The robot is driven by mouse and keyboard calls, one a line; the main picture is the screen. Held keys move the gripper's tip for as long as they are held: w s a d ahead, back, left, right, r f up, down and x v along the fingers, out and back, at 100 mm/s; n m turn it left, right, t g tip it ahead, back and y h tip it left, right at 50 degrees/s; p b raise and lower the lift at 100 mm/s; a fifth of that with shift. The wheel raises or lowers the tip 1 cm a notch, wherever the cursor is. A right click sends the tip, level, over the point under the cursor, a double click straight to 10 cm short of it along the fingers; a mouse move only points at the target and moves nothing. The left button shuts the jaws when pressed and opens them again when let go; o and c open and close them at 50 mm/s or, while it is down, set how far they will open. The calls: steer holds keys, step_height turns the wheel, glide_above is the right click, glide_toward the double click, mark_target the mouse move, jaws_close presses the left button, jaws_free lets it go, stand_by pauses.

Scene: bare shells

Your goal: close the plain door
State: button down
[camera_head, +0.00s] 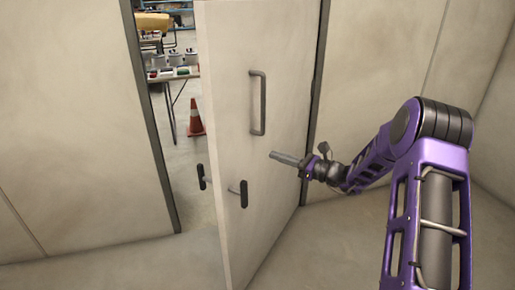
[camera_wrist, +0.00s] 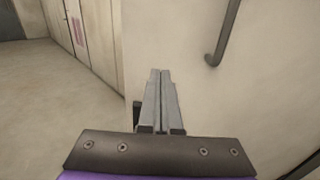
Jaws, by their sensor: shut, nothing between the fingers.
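The plain door (camera_head: 225,80) stands ajar in the head view, swung toward me, with a gap on its left side. It has a long grey pull handle (camera_head: 258,103) and a dark lever handle (camera_head: 241,193) lower down. My gripper (camera_head: 272,155) is shut and empty, in front of the door face, to the right of the lever and below the pull handle. In the wrist view my gripper (camera_wrist: 160,72) points at the pale door surface (camera_wrist: 185,30), with part of the pull handle (camera_wrist: 224,40) at upper right. I cannot tell whether the fingertips touch the door.
A dark door frame (camera_head: 150,120) edges the opening on the left. Through it I see an orange traffic cone (camera_head: 195,118) and a table (camera_head: 172,76) with items. Pale walls stand on both sides. The floor (camera_head: 140,265) in front is clear.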

mark_target(233, 143)
steer(key=x, duration=1.3)
steer(key=shift+a, duration=0.35)
steer(key=shift+w+a, duration=0.1)
steer(key=shift+a, duration=0.05)
